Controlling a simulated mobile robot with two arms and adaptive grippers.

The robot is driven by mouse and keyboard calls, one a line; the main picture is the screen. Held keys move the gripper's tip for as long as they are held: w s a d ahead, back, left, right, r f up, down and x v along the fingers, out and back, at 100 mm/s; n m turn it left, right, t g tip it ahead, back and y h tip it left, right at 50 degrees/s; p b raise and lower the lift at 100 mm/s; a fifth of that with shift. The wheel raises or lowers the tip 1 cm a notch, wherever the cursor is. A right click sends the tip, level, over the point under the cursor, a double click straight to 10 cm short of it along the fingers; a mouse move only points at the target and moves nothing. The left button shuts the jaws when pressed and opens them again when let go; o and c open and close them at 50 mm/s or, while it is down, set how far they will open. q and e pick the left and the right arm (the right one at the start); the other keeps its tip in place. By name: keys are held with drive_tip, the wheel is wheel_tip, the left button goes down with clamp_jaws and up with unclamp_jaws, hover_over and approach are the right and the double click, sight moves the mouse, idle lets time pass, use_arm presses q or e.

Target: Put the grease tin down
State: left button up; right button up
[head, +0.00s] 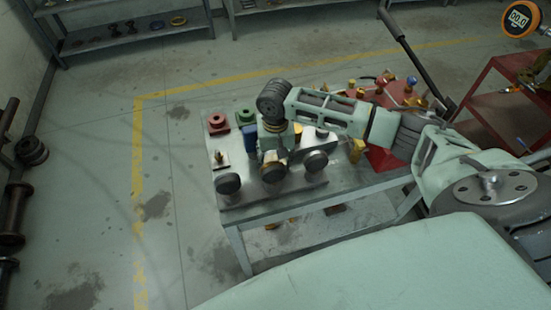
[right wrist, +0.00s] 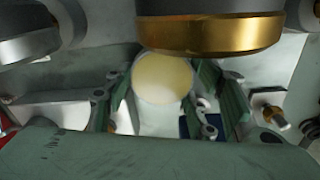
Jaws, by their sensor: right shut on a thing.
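The grease tin (right wrist: 162,80) shows in the right wrist view as a round pale-yellow face between the green finger pads. My right gripper (right wrist: 175,92) is shut on it, with one finger on each side. In the head view my right gripper (head: 271,148) points down over the metal-topped table (head: 240,213), behind the middle of the front row of round knobs. The tin is mostly hidden by the gripper there. I cannot tell whether its base touches the table. My left gripper is not in view.
A gold-rimmed dark knob (right wrist: 212,32) is very close to the tin. Dark round knobs (head: 227,184) (head: 315,162) stand either side. A blue block (head: 250,138), a brass stud on a plate (head: 222,158), and red (head: 217,123) and green (head: 245,117) pieces crowd the left. A red cart (head: 500,95) stands right.

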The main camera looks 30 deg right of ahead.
drive_tip(key=shift+f, duration=0.1)
drive_tip(key=o, duration=1.5)
drive_tip(key=shift+c, duration=0.2)
wheel_tip(320, 180, up, 12)
drive_tip(key=shift+b, duration=0.3)
